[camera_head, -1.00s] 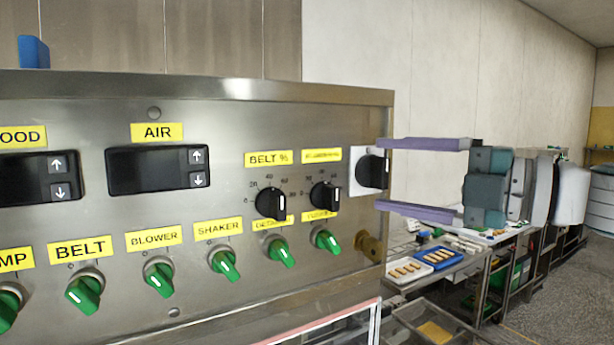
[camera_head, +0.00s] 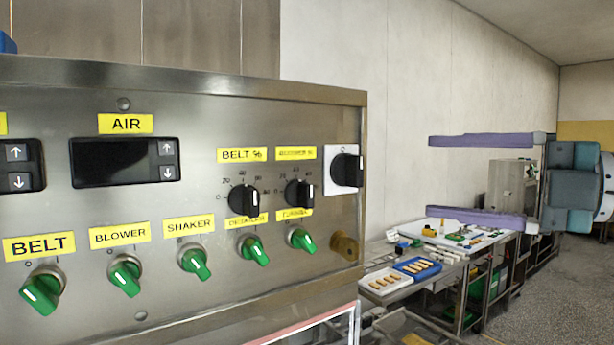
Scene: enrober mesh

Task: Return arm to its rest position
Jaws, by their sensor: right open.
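My right gripper (camera_head: 484,178) is at the right of the head view, with its two purple fingers wide apart and nothing between them. Its fingers point left toward the steel control panel (camera_head: 200,108), and it is clear of the panel. The black rotary switch on a white plate (camera_head: 346,170) at the panel's right end stands apart from the fingertips. My left gripper does not show.
The panel carries black dials (camera_head: 243,199), a row of green knobs (camera_head: 195,263) and a dark AIR display (camera_head: 118,162). Open floor (camera_head: 560,300) lies at the right.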

